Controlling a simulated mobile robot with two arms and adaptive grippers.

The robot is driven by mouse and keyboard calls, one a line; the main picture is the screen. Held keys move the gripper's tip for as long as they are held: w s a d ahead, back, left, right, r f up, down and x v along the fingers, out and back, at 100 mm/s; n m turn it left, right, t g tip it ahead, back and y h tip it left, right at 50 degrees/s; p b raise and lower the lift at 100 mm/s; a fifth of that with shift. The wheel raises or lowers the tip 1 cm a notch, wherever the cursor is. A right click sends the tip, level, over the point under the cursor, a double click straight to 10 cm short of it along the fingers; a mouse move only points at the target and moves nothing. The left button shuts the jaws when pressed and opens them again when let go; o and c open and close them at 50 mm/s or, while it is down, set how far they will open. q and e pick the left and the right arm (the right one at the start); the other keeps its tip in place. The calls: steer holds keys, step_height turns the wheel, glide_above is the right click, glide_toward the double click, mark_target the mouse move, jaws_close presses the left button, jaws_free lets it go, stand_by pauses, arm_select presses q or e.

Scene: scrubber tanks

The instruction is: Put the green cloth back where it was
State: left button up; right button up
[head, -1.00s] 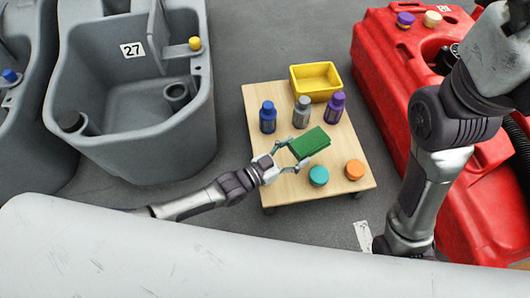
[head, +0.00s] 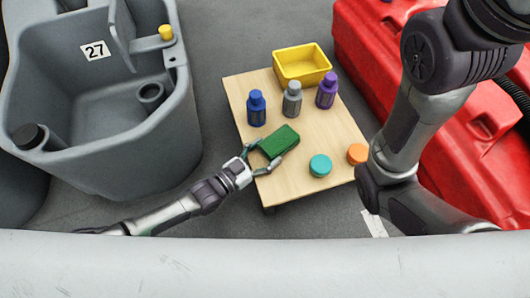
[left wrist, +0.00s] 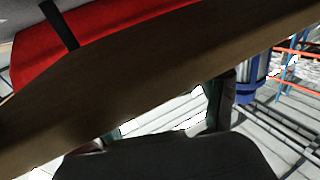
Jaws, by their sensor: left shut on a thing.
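The green cloth (head: 280,140), a folded block, is over the left middle of the wooden trolley top (head: 295,187). My left gripper (head: 264,158) is shut on its near left end. I cannot tell whether the cloth touches the top or hangs just above it. The blue bottle (head: 256,110) stands just behind the cloth. In the left wrist view a brown surface crosses the picture and the cloth cannot be made out clearly. My right arm shows at the right in the head view, but its gripper is out of view.
A grey bottle (head: 292,100), a purple bottle (head: 327,91) and a yellow bin (head: 302,65) stand at the back of the top. A teal cap (head: 320,165) and orange cap (head: 357,154) lie in front. A grey tank (head: 90,170) is left, a red tank (head: 350,42) right.

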arm_select(q)
steer(key=shift+f+b, duration=0.3)
steer(key=shift+f, duration=0.05)
steer(key=o, duration=1.1)
steer(key=shift+r, duration=0.1)
steer(key=shift+o, duration=0.2)
steer(key=shift+r, duration=0.1)
